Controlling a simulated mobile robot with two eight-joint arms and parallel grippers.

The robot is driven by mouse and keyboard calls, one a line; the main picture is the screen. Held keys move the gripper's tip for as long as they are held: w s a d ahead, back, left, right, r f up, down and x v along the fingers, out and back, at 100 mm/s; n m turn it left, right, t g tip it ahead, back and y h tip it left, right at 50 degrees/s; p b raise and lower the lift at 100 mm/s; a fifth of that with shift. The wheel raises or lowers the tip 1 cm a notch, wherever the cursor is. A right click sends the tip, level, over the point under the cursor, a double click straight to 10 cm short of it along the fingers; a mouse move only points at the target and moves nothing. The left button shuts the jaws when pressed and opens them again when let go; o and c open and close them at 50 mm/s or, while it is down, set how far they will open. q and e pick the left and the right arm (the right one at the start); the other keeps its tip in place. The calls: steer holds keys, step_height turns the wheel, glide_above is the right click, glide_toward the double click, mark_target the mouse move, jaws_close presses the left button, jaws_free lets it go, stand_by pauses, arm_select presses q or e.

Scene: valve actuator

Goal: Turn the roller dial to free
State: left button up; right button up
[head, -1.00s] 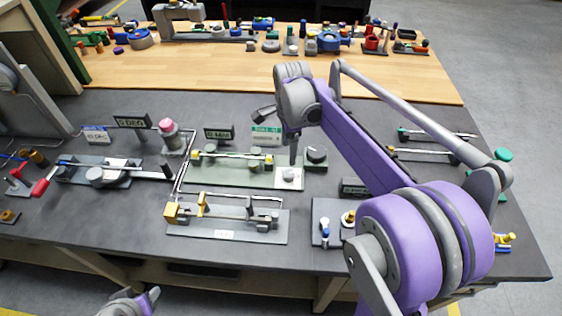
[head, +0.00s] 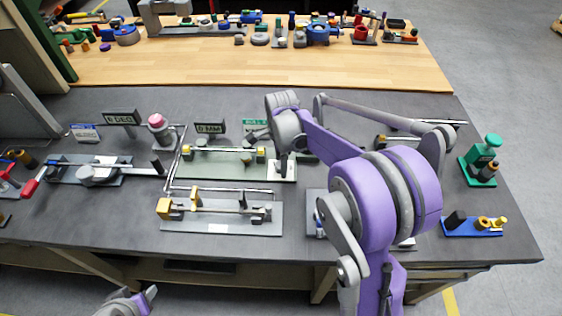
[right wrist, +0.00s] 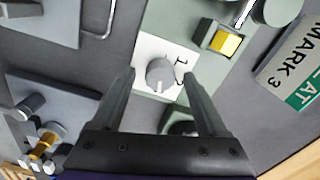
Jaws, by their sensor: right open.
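A small round grey dial (right wrist: 161,74) sits on a white plate (right wrist: 150,50) with the digits 1 and 2 printed beside it, in the right wrist view. No word "free" is legible there. The plate also shows in the head view (head: 289,174) at the right end of a green fixture. My right gripper (right wrist: 158,78) is open, its two fingers on either side of the dial; I cannot tell whether they touch it. In the head view my right gripper (head: 283,168) points down at the plate and hides the dial.
A sign reading MARK 3 (right wrist: 290,68) stands near the green fixture. A grey fixture (head: 222,218) with a rod lies in front. A green device (head: 482,160) and blue tray (head: 472,227) are at the right.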

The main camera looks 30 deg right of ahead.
steer(key=shift+c, duration=0.2)
jaws_close()
stand_by(0.3)
